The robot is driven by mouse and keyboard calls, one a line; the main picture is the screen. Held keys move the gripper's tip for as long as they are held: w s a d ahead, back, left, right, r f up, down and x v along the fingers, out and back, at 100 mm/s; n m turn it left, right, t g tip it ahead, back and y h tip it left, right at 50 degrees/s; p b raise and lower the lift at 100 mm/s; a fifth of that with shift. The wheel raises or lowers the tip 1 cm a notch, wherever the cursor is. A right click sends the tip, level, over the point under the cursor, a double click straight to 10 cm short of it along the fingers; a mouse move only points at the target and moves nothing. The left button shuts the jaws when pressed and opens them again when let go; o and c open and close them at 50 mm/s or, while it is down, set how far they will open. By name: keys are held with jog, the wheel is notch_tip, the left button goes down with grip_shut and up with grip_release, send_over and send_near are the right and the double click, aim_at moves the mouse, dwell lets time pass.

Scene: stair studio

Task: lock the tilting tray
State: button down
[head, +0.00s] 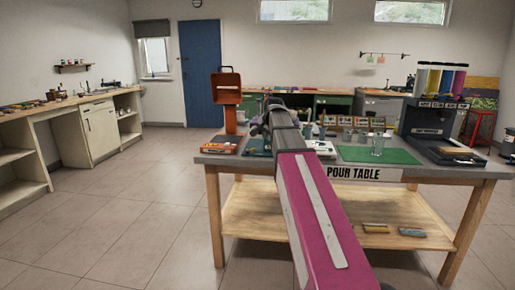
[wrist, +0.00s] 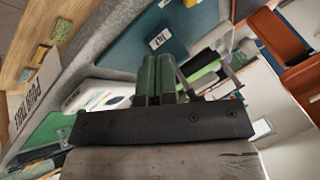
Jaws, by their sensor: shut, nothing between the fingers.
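My gripper (head: 275,108) is over the left part of the pour table in the head view. A dark blue-grey flat panel with a small white label (wrist: 160,40) lies beyond the fingertips in the wrist view. I cannot tell for sure whether it is the tilting tray, and no lock can be made out. In the head view my arm and gripper cover part of the tabletop there. Whether the fingers touch anything is unclear.
The pour table (head: 205,157) holds a green mat (head: 350,155), a clear glass (head: 378,146) and a black dispenser (head: 428,122) with coloured tubes. An orange stand (head: 229,119) rises at its left end. A lower shelf (head: 340,224) holds small blocks. The floor (head: 120,210) to the left is clear.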

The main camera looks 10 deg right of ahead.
jog(key=x, duration=0.9)
jog(key=shift+w, duration=0.1)
jog(key=shift+w+a+f, duration=0.35)
jog(key=shift+w+a, duration=0.1)
jog(key=shift+w, duration=0.15)
jog(key=shift+w+a+f, duration=0.35)
jog(key=shift+w+a, duration=0.1)
jog(key=shift+w, duration=0.15)
jog(key=shift+w+a+f, duration=0.15)
jog(key=shift+w+a, duration=0.25)
jog(key=shift+w, duration=0.1)
jog(key=shift+w+d, duration=0.2)
jog(key=shift+w, duration=0.3)
jog(key=shift+w+d, duration=0.2)
jog(key=shift+w, duration=0.3)
jog(key=shift+s+a, duration=0.1)
jog(key=shift+s, duration=0.1)
jog(key=shift+s+a, duration=0.35)
jog(key=shift+s, duration=0.25)
